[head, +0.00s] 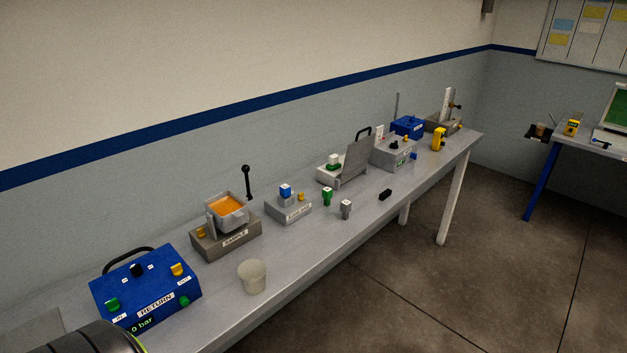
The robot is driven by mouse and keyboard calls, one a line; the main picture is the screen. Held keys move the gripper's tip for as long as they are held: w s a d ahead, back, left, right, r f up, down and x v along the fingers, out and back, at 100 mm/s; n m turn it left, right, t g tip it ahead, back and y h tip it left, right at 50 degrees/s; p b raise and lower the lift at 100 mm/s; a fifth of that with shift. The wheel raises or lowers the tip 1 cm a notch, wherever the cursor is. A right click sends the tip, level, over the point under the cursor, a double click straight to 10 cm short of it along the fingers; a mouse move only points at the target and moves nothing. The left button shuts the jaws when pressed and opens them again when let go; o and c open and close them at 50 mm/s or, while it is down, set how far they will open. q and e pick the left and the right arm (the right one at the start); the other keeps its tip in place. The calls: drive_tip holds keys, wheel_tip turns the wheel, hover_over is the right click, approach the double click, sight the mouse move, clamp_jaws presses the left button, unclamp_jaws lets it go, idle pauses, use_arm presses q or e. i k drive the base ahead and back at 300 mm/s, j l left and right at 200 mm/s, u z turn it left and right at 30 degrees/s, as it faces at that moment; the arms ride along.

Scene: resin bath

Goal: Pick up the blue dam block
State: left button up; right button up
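A small block with a blue body and a pale top, the blue dam block (285,190), sits on a grey box-shaped holder (290,213) on the long grey bench. The holder has a white label on its front whose text is too small to read surely. The block appears upright, with nothing in front of it. Neither of my grippers shows in the head view.
Left of the holder stand the SAMPLE unit (228,241) with an orange-filled pan, a pale cup (252,277) and the blue RETURN box (146,284). Right of it are a green block (326,197), a grey block (346,209) and a black piece (386,194). The front bench edge is mostly clear.

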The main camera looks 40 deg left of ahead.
sight(285, 189)
drive_tip(key=i, duration=0.8)
drive_tip(key=i+l+u, duration=0.15)
drive_tip(key=i, duration=0.65)
drive_tip(key=i+u, duration=0.4)
drive_tip(key=i+l+u, duration=0.15)
drive_tip(key=u, duration=0.3)
drive_tip(key=i+l+u, duration=0.2)
drive_tip(key=u, duration=0.2)
drive_tip(key=i+l+u, duration=0.2)
drive_tip(key=l+u, duration=0.25)
drive_tip(key=j, duration=0.1)
